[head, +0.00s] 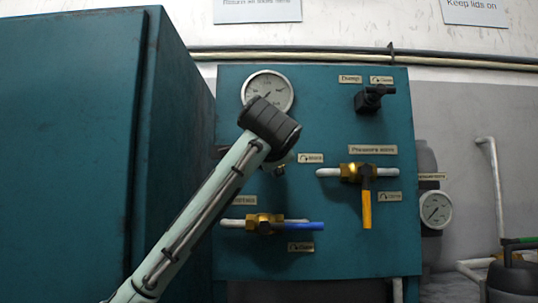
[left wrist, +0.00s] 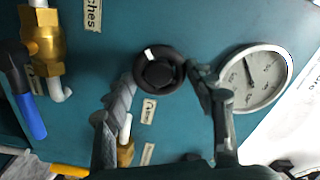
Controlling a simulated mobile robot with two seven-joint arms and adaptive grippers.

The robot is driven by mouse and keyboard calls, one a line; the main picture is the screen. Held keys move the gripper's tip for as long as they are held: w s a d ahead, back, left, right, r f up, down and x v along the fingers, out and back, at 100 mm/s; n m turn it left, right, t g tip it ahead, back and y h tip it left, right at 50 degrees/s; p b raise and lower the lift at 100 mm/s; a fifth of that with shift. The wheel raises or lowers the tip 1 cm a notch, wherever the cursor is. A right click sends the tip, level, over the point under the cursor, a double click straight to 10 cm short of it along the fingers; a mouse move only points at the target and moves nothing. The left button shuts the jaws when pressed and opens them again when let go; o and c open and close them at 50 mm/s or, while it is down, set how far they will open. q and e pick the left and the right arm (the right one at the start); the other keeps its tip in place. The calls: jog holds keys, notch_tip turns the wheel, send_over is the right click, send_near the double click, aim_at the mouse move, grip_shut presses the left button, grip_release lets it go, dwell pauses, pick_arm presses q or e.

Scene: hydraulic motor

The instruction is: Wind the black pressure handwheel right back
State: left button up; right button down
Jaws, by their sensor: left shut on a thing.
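The black handwheel (left wrist: 160,74) is a round knob with a white mark on the upper left of its rim, on the teal panel (head: 340,255). It shows in the left wrist view. In the head view my left arm's dark wrist (head: 270,127) hides it. My left gripper (left wrist: 161,80) is shut on the handwheel, one finger at its left side and one at its right. In the head view the fingers are hidden. The pressure gauge (left wrist: 255,78) is right of the handwheel in the left wrist view; its top shows in the head view (head: 268,90). My right gripper is not in view.
Brass valves with a blue lever (head: 305,226) and a yellow lever (head: 366,208) are on the panel. A black tap (head: 372,98) is at its upper right. A smaller gauge (head: 435,209) is beyond its right edge. A teal cabinet (head: 70,150) stands at left.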

pick_arm(q)
jog(key=shift+a+n+p, duration=0.1)
jog(key=shift+n+p, duration=0.6)
jog(key=shift+n, duration=4.7)
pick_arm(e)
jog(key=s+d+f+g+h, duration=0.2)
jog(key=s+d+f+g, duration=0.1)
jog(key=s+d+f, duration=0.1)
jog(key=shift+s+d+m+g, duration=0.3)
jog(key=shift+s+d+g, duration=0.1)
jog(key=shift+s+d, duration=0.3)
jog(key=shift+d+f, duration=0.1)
pick_arm(q)
jog(key=o, duration=1.2)
jog(key=shift+r, duration=0.1)
jog(key=shift+c, duration=0.2)
jog(key=s, duration=1.2)
